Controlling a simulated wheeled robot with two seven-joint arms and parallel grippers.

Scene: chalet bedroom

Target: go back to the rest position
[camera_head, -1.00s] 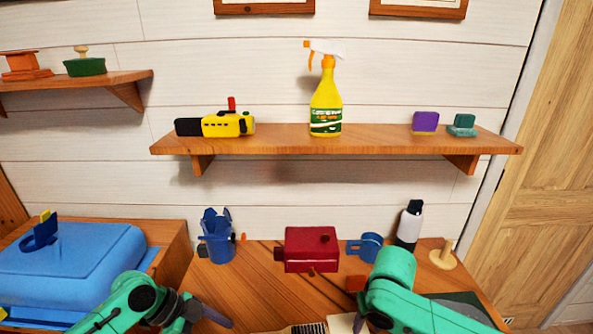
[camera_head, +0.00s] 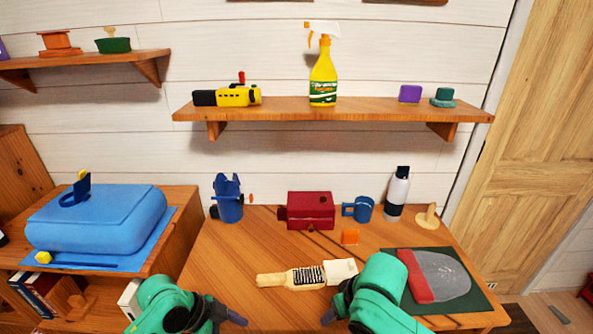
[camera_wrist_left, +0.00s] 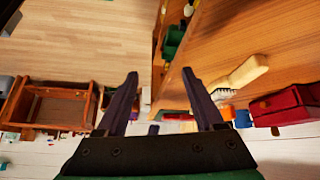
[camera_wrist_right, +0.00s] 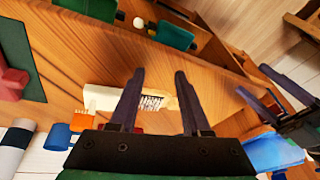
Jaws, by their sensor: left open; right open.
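My right gripper (camera_head: 331,314) is low in the head view, above the front of the wooden desk. In the right wrist view its two dark fingers (camera_wrist_right: 159,73) stand apart with nothing held between them. My left gripper (camera_head: 236,317) is at the desk's front edge in the head view, partly hidden by its green arm. In the left wrist view its fingers (camera_wrist_left: 159,74) are spread and empty. It also shows at the right of the right wrist view (camera_wrist_right: 270,100). Both grippers appear clear of the objects.
A wooden brush (camera_head: 292,278) lies on the desk (camera_head: 240,258) just beyond the grippers. A red box (camera_head: 310,210), blue mug (camera_head: 361,209), bottle (camera_head: 397,195) and blue cup (camera_head: 229,205) stand behind. A green mat (camera_head: 478,299) is at right. A blue case (camera_head: 95,222) is at left.

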